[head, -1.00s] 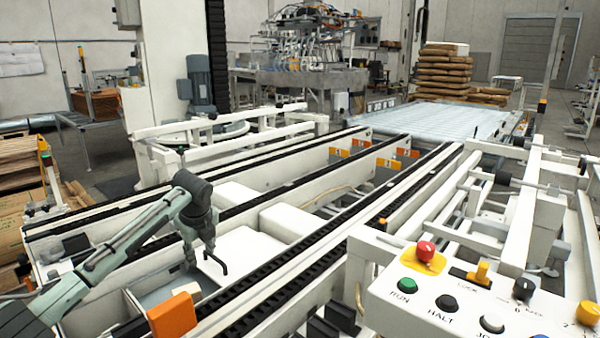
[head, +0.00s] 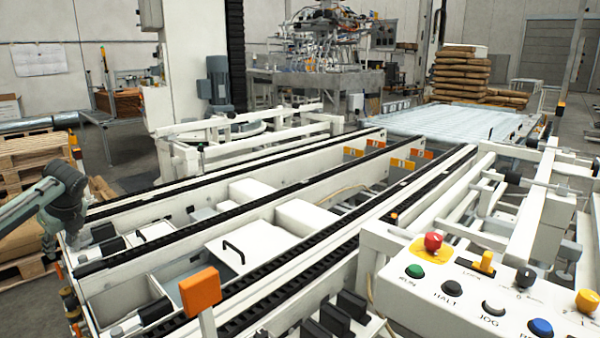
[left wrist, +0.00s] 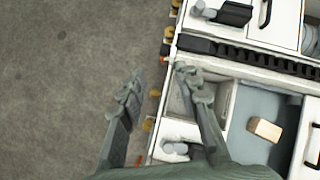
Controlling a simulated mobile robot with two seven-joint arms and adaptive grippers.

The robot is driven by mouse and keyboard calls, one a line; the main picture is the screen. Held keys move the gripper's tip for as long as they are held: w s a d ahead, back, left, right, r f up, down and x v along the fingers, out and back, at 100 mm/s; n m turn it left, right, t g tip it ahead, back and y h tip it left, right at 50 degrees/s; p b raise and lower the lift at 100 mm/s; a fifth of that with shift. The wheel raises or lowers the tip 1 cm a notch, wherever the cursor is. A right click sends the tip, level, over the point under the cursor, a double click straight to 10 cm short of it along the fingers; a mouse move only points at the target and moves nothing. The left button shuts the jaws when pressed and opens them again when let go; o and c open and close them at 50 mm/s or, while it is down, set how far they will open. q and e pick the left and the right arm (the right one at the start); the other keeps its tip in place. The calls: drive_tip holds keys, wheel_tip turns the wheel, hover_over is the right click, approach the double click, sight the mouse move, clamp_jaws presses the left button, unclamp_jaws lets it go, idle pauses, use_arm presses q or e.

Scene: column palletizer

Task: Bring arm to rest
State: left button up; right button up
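My left arm comes in at the left edge of the head view, with its gripper (head: 48,240) hanging low beside the near left end of the conveyor frame (head: 110,290). In the left wrist view the left gripper (left wrist: 158,80) has its two fingers spread wide apart with nothing between them. The left finger is over bare floor, and the right finger overlaps the frame's edge in the picture. My right gripper is in neither view.
A white cover (head: 268,246) with a black handle lies between the chain rails. A tan block (left wrist: 265,129) sits in a grey-floored bay. A control panel (head: 470,290) with a red button stands at right. Wooden pallets (head: 30,150) stand at left; grey floor (left wrist: 60,80) is clear.

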use_arm(q)
drive_tip(key=s+d+f+n+t, duration=0.1)
drive_tip(key=s+d+f+n, duration=0.6)
drive_tip(key=s+f, duration=0.65)
drive_tip(key=s+d+f+n+t, duration=0.1)
drive_tip(key=s+d+n, duration=0.25)
drive_tip(key=s, duration=0.35)
drive_tip(key=s+d+f+n+t, duration=0.1)
drive_tip(key=s+d+n, duration=0.25)
drive_tip(key=s, duration=0.35)
drive_tip(key=s+d+f+n+g+h, duration=0.1)
drive_tip(key=s+d+f+n+h, duration=0.15)
drive_tip(key=d+f, duration=0.45)
drive_tip(key=s+d+f+n+g+h, duration=0.1)
drive_tip(key=s+d+f+n+h, duration=0.2)
drive_tip(key=d, duration=0.9)
drive_tip(key=shift+g, duration=0.4)
wheel_tip(320, 180, down, 6)
drive_tip(key=p, duration=0.2)
drive_tip(key=shift+s+r+p, duration=0.1)
drive_tip(key=shift+r+p, duration=0.05)
drive_tip(key=shift+p, duration=0.2)
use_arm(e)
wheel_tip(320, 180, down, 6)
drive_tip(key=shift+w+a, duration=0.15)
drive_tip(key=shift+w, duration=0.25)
